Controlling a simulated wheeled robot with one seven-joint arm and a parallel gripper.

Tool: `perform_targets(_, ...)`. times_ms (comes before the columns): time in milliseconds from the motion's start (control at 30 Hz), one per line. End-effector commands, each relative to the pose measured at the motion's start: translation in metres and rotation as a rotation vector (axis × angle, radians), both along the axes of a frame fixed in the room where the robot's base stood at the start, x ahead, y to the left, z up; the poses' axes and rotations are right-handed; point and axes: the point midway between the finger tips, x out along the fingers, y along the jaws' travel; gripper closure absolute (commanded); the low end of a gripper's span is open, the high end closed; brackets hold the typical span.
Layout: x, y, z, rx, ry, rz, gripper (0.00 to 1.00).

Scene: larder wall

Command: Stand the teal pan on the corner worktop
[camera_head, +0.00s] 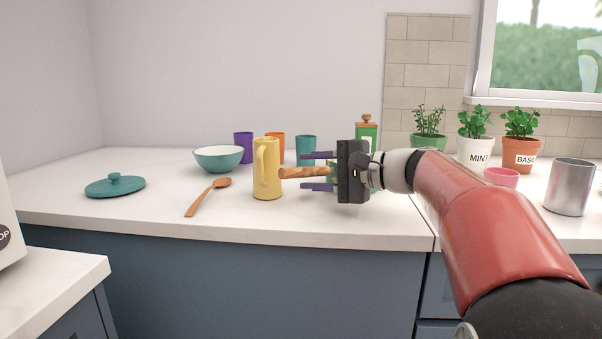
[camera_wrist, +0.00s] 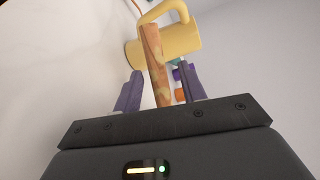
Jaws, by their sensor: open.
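I cannot make out a teal pan in either view. A low teal lid-like disc with a knob (camera_head: 115,186) lies flat at the left of the white worktop (camera_head: 330,224). My gripper (camera_head: 318,171) is open above the worktop, pointing left, its purple fingers one above the other. A brown wooden piece (camera_head: 303,173) shows between the fingers. In the wrist view this wooden piece (camera_wrist: 154,60) has a gap to each finger. Its other end is hidden by my gripper, so I cannot tell what it belongs to.
A yellow jug (camera_head: 267,170) stands just left of the wooden piece. A wooden spoon (camera_head: 206,197) and a teal bowl (camera_head: 218,159) are further left. Purple (camera_head: 243,147), orange (camera_head: 275,147) and teal (camera_head: 305,149) cups stand behind. Potted herbs (camera_head: 475,152) and a metal canister (camera_head: 569,187) are right.

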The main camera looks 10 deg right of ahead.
Motion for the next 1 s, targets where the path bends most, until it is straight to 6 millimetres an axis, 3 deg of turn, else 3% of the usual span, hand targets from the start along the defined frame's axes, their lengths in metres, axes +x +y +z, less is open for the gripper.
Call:
perform_targets(200,-0.03,-0.038,0.006,-0.001,-0.001,-0.003,0.59)
perform_targets(400,-0.049,-0.061,0.011,0.0,-0.001,-0.002,0.59)
perform_targets(1000,-0.056,-0.068,0.012,0.0,0.0,0.0,0.59)
